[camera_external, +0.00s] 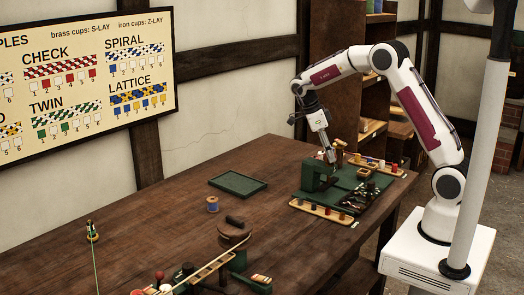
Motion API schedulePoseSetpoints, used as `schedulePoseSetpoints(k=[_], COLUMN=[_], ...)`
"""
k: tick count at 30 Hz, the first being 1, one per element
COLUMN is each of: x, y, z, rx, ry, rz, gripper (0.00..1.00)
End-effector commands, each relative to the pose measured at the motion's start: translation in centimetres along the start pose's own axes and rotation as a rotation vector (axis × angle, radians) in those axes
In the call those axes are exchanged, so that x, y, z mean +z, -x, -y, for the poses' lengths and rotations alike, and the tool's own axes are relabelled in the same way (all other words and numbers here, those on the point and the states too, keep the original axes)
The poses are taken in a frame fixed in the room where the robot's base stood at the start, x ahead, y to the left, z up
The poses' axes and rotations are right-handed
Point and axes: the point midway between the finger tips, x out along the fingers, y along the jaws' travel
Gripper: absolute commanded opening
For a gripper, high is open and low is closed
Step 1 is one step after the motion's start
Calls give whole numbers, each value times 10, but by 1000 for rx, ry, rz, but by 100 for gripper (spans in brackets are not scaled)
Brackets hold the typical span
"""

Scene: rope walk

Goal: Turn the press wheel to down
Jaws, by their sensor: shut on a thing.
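My gripper (329,155) points down at the green press (319,174) on the right part of the table. It is shut at the top of the press, on what appears to be the press wheel. The wheel is too small and too covered by the fingers to make out, and its turn position cannot be told. The press stands upright on a green base.
Wooden racks with small coloured pieces (322,210) flank the press. The table's middle left is mostly clear.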

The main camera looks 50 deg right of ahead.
Motion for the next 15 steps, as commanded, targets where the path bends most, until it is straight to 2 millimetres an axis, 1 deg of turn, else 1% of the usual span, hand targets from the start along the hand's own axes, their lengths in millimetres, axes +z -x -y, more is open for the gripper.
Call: schedulePoseSetpoints(k=[1, 2, 3, 15], x=[-1, -1, -1, 0], y=[0, 0, 0, 1], z=[1, 1, 1, 0], rx=[-1, -1, -2, -1], ry=[0, 0, 0, 1], rz=[-1, -1, -1, -1], gripper=[12, 42, 51, 51])
